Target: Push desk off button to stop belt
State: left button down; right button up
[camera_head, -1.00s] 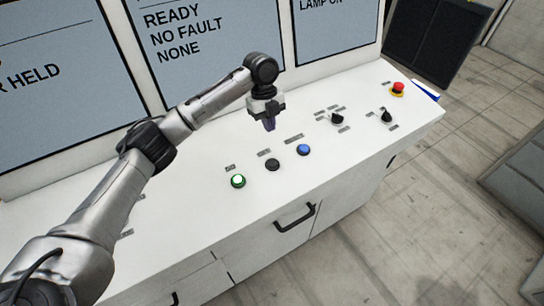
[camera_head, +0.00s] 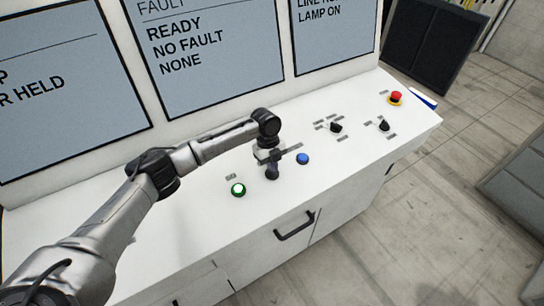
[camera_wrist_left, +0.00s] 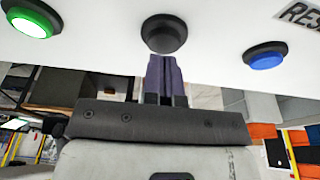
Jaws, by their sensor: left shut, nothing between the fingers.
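The desk's black button (camera_wrist_left: 164,32) sits between a lit green button (camera_head: 238,189) and a blue button (camera_head: 303,159). Its label is too small to read in the head view. My left gripper (camera_head: 271,167) is shut and empty, pointing down at the black button and largely covering it in the head view. In the left wrist view, the shut purple fingers (camera_wrist_left: 165,75) end right at the black button's near edge. I cannot tell whether they touch it. The green button (camera_wrist_left: 30,19) and blue button (camera_wrist_left: 266,56) also show there. My right gripper is not in view.
The white desk (camera_head: 200,240) also holds two black selector knobs (camera_head: 336,127) (camera_head: 384,125) and a red emergency stop (camera_head: 396,97) at the far right. Screens (camera_head: 205,50) stand behind, reading "READY" and "NO FAULT". A drawer handle (camera_head: 295,226) is on the front.

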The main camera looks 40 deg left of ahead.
pick_arm(q)
jog(key=shift+f, duration=0.45)
jog(key=shift+a+f, duration=0.1)
